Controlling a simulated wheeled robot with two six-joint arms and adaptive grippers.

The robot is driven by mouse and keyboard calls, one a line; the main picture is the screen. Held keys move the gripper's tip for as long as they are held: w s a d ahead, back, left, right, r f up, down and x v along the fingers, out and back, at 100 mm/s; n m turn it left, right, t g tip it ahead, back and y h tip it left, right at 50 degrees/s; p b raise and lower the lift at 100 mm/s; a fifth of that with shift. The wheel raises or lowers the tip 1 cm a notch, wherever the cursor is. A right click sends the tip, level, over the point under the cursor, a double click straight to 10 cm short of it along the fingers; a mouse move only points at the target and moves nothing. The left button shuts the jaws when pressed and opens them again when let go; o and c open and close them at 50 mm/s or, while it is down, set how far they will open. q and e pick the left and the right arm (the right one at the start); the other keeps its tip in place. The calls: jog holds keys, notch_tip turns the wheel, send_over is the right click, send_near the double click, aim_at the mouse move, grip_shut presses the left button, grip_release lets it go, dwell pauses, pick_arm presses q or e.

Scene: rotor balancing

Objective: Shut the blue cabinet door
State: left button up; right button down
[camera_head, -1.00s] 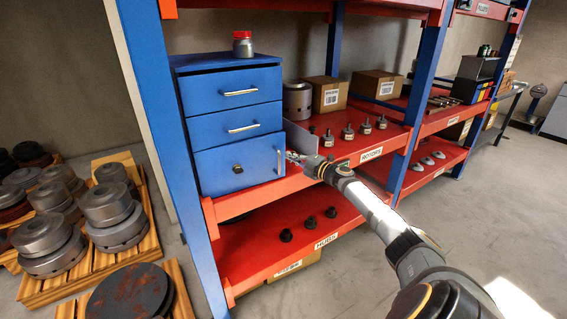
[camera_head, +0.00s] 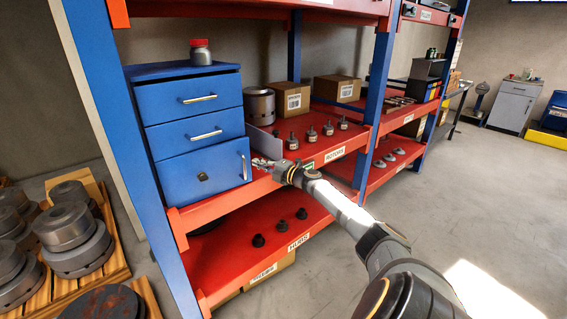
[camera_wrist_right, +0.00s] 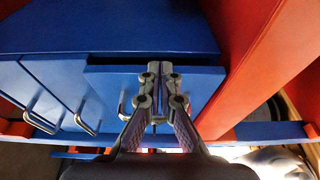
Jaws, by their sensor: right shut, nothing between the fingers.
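The blue cabinet (camera_head: 192,128) stands on the red shelf, with two drawers above a bottom door. The blue cabinet door (camera_head: 220,172) has a dark lock knob and a vertical handle (camera_head: 245,167). It stands slightly ajar, its handle edge proud of the cabinet. My right gripper (camera_head: 257,162) is shut and empty, close by that edge. In the right wrist view the shut fingertips (camera_wrist_right: 161,68) lie over the door (camera_wrist_right: 205,88), next to the cabinet side (camera_wrist_right: 115,28). I cannot tell whether they touch it. My left gripper is not in view.
A red-capped jar (camera_head: 200,52) stands on the cabinet. A grey upright plate (camera_head: 261,140) and several rotors (camera_head: 310,132) are on the shelf right of it. A blue rack post (camera_head: 118,130) rises at left. Floor at right is clear.

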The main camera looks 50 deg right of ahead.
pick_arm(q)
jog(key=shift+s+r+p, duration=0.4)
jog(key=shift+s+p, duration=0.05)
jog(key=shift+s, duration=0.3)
pick_arm(e)
jog(key=s+d, duration=0.5)
jog(key=s, duration=0.4)
jog(key=shift+d+r, duration=0.2)
jog(key=shift+r, duration=0.05)
jog(key=shift+f, duration=0.1)
